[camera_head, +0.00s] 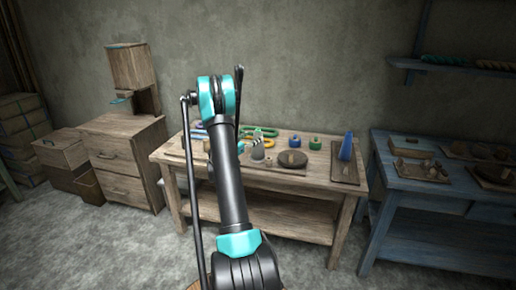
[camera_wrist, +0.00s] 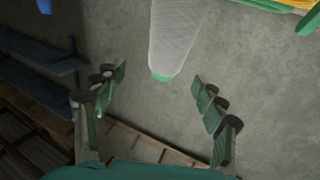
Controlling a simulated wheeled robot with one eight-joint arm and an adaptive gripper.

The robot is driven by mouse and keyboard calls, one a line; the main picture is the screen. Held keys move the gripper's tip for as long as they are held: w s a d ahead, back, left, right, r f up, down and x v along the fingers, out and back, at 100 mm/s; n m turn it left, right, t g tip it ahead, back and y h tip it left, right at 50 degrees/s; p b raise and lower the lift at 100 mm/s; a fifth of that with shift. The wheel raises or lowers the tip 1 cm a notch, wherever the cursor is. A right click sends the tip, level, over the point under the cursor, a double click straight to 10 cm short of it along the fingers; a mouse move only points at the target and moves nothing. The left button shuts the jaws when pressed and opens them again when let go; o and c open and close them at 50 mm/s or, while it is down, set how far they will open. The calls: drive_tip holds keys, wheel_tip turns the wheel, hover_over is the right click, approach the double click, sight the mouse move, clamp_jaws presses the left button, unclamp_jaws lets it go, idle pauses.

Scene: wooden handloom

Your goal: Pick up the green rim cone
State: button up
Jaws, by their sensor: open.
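The green rim cone (camera_wrist: 180,36) shows in the wrist view as a pale grey-white tapered body with a green rim at its lower end. Its top is cut off by the frame edge. My gripper (camera_wrist: 158,78) is open, with one finger on each side of the picture. The cone's green end appears in the gap between the fingertips, with clear space on both sides. I see no contact. In the head view a small pale grey shape on the wooden table, just right of my arm, may be the cone or part of my gripper; I cannot tell which.
The wooden table (camera_head: 270,187) also holds a blue cone (camera_head: 346,147), a green spool (camera_head: 315,142), a purple spool (camera_head: 295,141) and a dark round disc (camera_head: 292,158). A blue table (camera_head: 425,190) stands at right, a drawer cabinet (camera_head: 128,165) at left.

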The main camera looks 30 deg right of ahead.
sight(255, 135)
drive_tip(key=shift+w+x, duration=0.2)
drive_tip(key=shift+x, duration=1.35)
drive_tip(key=shift+w+x, duration=0.15)
drive_tip(key=shift+x, duration=1.35)
drive_tip(key=shift+a, duration=0.1)
clamp_jaws()
